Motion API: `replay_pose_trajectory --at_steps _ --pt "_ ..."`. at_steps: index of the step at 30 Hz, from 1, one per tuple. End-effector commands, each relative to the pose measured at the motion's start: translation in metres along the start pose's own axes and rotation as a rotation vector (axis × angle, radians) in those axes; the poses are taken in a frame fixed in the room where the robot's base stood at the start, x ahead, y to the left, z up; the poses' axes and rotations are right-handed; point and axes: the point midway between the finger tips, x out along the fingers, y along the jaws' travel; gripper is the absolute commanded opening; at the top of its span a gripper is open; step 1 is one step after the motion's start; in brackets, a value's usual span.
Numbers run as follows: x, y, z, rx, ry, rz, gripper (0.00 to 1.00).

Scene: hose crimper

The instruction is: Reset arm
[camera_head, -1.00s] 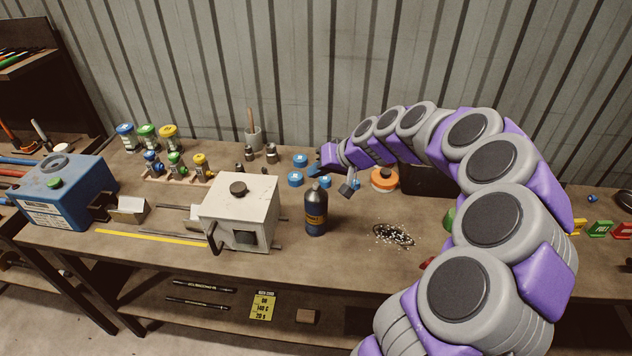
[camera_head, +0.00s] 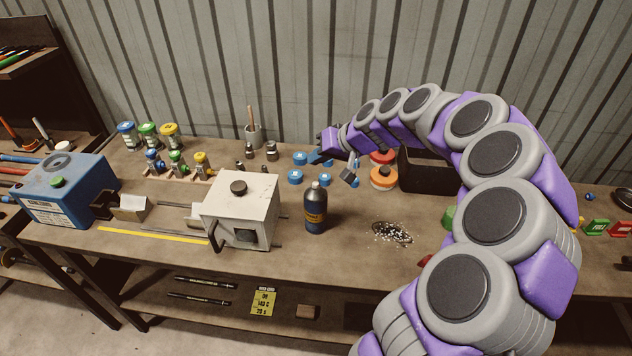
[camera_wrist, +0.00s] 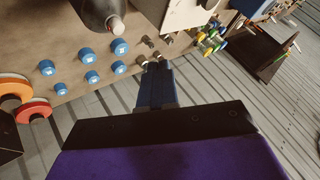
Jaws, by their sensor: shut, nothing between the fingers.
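My gripper (camera_head: 315,158) is at the end of my raised arm, above the back of the bench near the wall. It also shows in the wrist view (camera_wrist: 154,66), with its dark blue fingers together and nothing between them. Blue caps (camera_head: 296,177) lie on the bench below and beside it. Small dark metal fittings (camera_head: 271,150) stand to its left; in the wrist view they appear just beyond the fingertips.
A white crimper box (camera_head: 240,208) and a dark bottle (camera_head: 315,207) stand in front. A blue machine (camera_head: 68,190) is at left. Orange discs (camera_head: 383,178) and a dark bin (camera_head: 428,172) lie near my arm. The corrugated wall (camera_head: 290,70) is close behind.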

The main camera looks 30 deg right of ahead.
Motion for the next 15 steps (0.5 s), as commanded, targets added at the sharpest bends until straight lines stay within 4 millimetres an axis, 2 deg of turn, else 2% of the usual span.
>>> replay_pose_trajectory --at_steps 7,9,11,12,14,15 --pt "0.0 -0.001 0.0 -0.001 -0.001 0.0 0.0" --pt "0.0 -0.008 0.004 -0.011 -0.013 -0.003 0.0" --pt "-0.001 -0.023 0.011 -0.03 -0.036 -0.008 0.0" --pt "-0.002 -0.037 0.02 -0.048 -0.061 -0.013 0.0" --pt "-0.003 -0.062 0.041 -0.08 -0.117 -0.018 0.0" --pt "-0.006 -0.081 0.057 -0.108 -0.161 -0.017 0.0"
